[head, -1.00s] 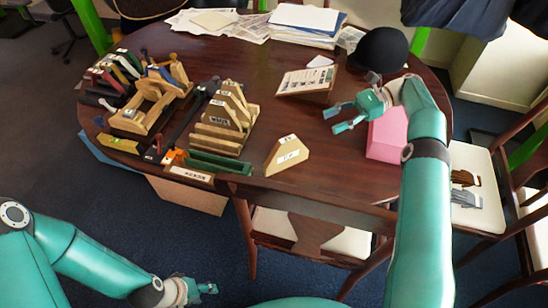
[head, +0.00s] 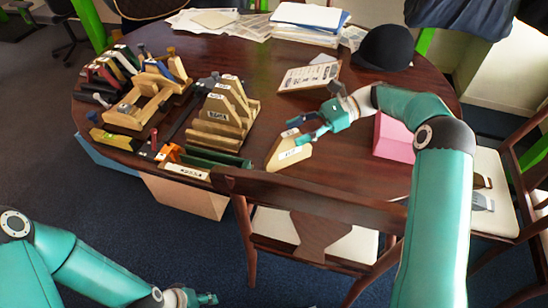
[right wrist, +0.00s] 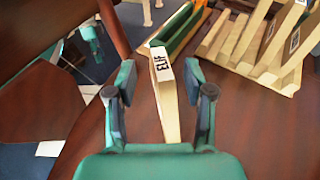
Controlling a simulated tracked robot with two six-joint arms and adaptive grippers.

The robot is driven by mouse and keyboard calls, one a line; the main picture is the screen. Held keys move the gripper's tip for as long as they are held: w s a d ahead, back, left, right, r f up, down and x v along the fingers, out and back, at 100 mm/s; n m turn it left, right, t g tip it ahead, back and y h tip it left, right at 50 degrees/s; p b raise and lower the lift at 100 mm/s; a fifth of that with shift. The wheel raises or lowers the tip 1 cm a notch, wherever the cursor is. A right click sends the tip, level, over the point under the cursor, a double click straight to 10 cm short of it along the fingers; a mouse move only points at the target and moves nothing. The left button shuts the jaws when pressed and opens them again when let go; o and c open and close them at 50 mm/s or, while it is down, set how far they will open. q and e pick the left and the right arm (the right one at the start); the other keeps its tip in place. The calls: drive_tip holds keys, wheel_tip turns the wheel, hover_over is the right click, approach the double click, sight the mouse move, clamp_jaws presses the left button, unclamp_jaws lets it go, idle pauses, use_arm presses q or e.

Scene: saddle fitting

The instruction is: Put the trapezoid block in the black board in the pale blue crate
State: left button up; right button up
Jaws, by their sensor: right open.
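A pale wooden trapezoid block (head: 285,153) with white labels stands alone on the table near its front edge. In the right wrist view the block (right wrist: 167,100) shows narrow edge up, between the two fingers. My right gripper (head: 302,130) is open at the block, with a gap beside each finger. A long dark board (head: 188,112) lies left of the middle wooden rack; I cannot tell whether it is the black board. A pale blue surface (head: 103,157) shows below the table's left edge, mostly hidden. My left gripper (head: 204,298) is low at the bottom, away from the table.
A wooden rack with several blocks (head: 222,125) and a dark green piece (head: 218,157) stand left of the block. Wooden tools crowd the far left. A pink box (head: 393,140), a labelled tilted board (head: 308,77) and a black hat (head: 384,46) are right. A chair (head: 315,205) stands in front.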

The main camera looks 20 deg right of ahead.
sight(277, 141)
drive_tip(key=b+x, duration=0.3)
drive_tip(key=x, duration=0.1)
drive_tip(key=shift+s+a+f+b, duration=0.1)
drive_tip(key=shift+a+f+b, duration=0.15)
drive_tip(key=shift+b, duration=0.15)
drive_tip(key=shift+a, duration=0.3)
drive_tip(key=shift+r, duration=0.1)
clamp_jaws()
